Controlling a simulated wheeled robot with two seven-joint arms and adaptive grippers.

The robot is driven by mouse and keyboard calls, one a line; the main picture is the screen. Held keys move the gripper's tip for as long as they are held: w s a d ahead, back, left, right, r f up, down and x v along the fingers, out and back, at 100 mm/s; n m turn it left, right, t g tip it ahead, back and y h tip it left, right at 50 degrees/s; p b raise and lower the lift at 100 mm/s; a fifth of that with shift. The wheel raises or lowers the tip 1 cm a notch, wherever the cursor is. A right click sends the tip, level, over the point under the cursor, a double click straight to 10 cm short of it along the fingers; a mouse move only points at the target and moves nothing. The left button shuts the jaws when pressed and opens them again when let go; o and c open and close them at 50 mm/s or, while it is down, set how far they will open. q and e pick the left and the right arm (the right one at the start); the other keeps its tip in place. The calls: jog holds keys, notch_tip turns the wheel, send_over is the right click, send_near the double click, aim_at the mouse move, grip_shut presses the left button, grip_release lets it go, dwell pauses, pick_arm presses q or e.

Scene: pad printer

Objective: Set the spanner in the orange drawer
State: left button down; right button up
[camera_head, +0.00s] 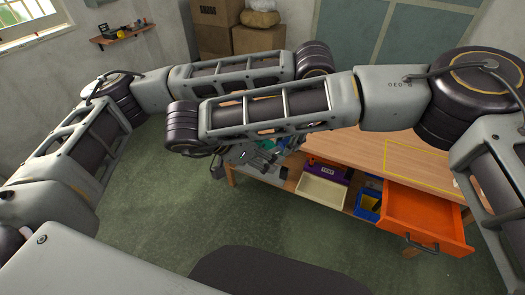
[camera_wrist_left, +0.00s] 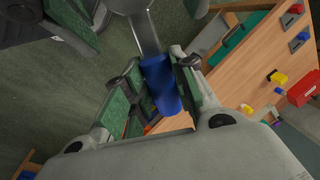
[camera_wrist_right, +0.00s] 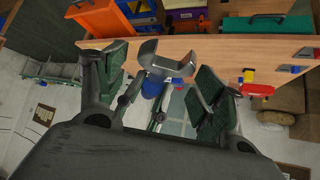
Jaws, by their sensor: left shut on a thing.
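The spanner has a blue handle and a grey metal shaft and head. In the left wrist view my left gripper (camera_wrist_left: 160,85) is shut on the blue handle of the spanner (camera_wrist_left: 145,35). In the right wrist view the open-jawed head of the spanner (camera_wrist_right: 166,60) lies between the spread fingers of my right gripper (camera_wrist_right: 157,80), which is open. The orange drawer (camera_head: 418,212) is pulled out at the table's right end; its orange front also shows in the right wrist view (camera_wrist_right: 103,17). In the head view my arms hide most of both grippers and the spanner.
The wooden table (camera_head: 365,152) has a yellow-outlined area (camera_head: 428,168) above the drawer. A cream bin (camera_head: 321,190), a purple box (camera_head: 330,171) and a blue bin (camera_head: 368,206) sit below the tabletop. Both forearms cross in front of the table's left end.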

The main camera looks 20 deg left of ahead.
jog(key=c, duration=1)
pick_arm(q)
jog(key=c, duration=1.1)
grip_release()
pick_arm(e)
jog(key=shift+c, duration=0.8)
pick_arm(q)
jog(key=shift+r, duration=0.15)
jog(key=shift+s+d+r, duration=0.25)
jog(key=shift+d+r, duration=0.05)
jog(key=shift+r, duration=1.6)
jog(key=shift+s+d+r, duration=0.2)
jog(key=shift+d+r, duration=0.1)
jog(key=shift+r, duration=1.65)
jog(key=shift+s+d+r, duration=0.25)
jog(key=shift+d+r, duration=0.05)
jog(key=shift+r, duration=1.6)
jog(key=shift+d+f, duration=0.1)
